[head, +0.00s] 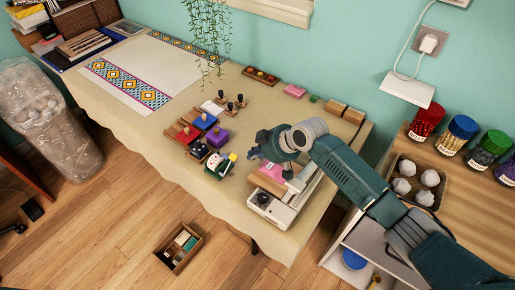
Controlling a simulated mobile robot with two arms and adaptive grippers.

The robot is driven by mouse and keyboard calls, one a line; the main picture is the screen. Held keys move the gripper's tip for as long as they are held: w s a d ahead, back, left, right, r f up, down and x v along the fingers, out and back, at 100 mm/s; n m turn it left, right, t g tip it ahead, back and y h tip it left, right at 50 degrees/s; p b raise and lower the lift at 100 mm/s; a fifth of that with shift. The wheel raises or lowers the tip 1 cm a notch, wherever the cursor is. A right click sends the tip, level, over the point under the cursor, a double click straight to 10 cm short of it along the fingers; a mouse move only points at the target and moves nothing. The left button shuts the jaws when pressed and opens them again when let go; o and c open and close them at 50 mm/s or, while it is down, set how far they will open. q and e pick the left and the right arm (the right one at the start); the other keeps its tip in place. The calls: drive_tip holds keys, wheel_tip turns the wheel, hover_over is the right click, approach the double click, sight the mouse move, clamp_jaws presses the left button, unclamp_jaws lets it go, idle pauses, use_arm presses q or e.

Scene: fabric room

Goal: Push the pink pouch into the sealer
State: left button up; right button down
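The sealer (284,214) is a white device with a dark round knob at its front left, standing near the front right edge of the cloth-covered table. A pink piece (273,171), which looks like the pink pouch, shows at the sealer's back left, partly hidden by my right arm. More pink shows on the sealer's right part. I cannot tell whether it is the same piece. My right gripper (256,153) is above and just left of the pink piece. Its fingers are small and dark here, so their opening is unclear. My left gripper is out of view.
The table (232,100) has clear cloth behind the sealer. Stamps, coloured blocks and a small black-and-white figure (221,165) lie left of my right gripper. A flat pink block (294,91) lies at the back. Jars and an egg tray (436,202) stand on the right shelf.

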sight(263, 164)
drive_tip(key=shift+s+d+r+p, duration=0.15)
drive_tip(key=shift+s+d, duration=0.2)
drive_tip(key=shift+d, duration=0.25)
drive_tip(key=shift+s+d+r+p, duration=0.15)
drive_tip(key=shift+s+d, duration=0.15)
drive_tip(key=shift+d, duration=0.25)
drive_tip(key=shift+s+d+f, duration=0.1)
drive_tip(key=shift+s+d, duration=0.05)
drive_tip(key=shift+d, duration=0.1)
drive_tip(key=shift+f, duration=0.1)
drive_tip(key=s+d+p, duration=0.1)
drive_tip(key=s+d, duration=0.1)
drive_tip(key=s+d+p, duration=0.2)
drive_tip(key=d, duration=0.1)
drive_tip(key=shift+s+d, duration=0.15)
drive_tip(key=shift+d, duration=0.2)
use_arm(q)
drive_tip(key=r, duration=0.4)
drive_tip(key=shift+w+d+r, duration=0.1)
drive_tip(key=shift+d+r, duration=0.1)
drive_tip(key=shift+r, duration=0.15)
use_arm(e)
drive_tip(key=shift+a, duration=0.15)
